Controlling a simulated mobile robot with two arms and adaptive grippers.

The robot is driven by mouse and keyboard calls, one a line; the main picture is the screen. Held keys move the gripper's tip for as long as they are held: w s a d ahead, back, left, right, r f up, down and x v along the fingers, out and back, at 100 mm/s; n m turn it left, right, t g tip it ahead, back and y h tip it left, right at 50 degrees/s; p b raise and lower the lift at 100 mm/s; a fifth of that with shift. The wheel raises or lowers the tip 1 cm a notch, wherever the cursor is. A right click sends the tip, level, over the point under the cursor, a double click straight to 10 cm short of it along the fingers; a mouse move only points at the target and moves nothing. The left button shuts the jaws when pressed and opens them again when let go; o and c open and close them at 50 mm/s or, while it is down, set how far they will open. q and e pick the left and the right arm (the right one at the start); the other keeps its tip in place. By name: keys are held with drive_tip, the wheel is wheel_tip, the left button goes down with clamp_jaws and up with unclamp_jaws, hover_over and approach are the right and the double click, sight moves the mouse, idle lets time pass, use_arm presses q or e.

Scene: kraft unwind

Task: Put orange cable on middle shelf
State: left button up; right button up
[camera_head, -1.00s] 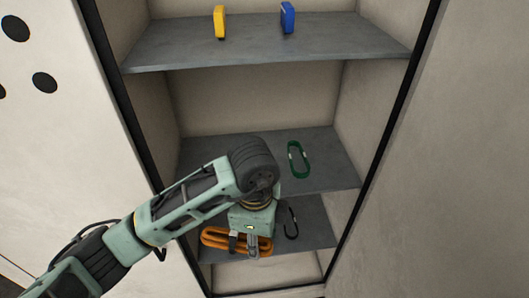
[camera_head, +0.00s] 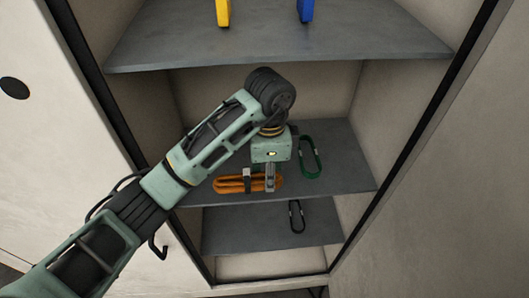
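The orange cable (camera_head: 232,185) is a flat coiled bundle at the front of the middle shelf (camera_head: 338,180), left of centre. I cannot tell whether it rests on the shelf or hangs just above it. My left gripper (camera_head: 259,181) points down with its two fingers across the cable, and it appears shut on it. The fingers and palm hide part of the cable. My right gripper is not in view.
A green cable loop (camera_head: 310,157) lies on the middle shelf, right of my gripper. A black loop (camera_head: 296,216) lies on the bottom shelf (camera_head: 240,232). The top shelf (camera_head: 270,42) holds a yellow item (camera_head: 223,12) and a blue item (camera_head: 305,10). Cabinet walls stand close on both sides.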

use_arm(q)
drive_tip(key=w, duration=0.4)
drive_tip(key=w+f, duration=0.1)
drive_tip(key=w, duration=0.3)
drive_tip(key=w+f, duration=0.1)
drive_tip(key=w, duration=0.3)
drive_tip(key=shift+f+b, duration=0.1)
drive_tip(key=shift+b, duration=0.3)
wheel_tip(320, 180, down, 5)
drive_tip(key=b, duration=0.4)
drive_tip(key=shift+w+f, duration=0.1)
drive_tip(key=shift+w, duration=0.15)
drive_tip(key=o, duration=1.1)
drive_tip(key=shift+f, duration=0.1)
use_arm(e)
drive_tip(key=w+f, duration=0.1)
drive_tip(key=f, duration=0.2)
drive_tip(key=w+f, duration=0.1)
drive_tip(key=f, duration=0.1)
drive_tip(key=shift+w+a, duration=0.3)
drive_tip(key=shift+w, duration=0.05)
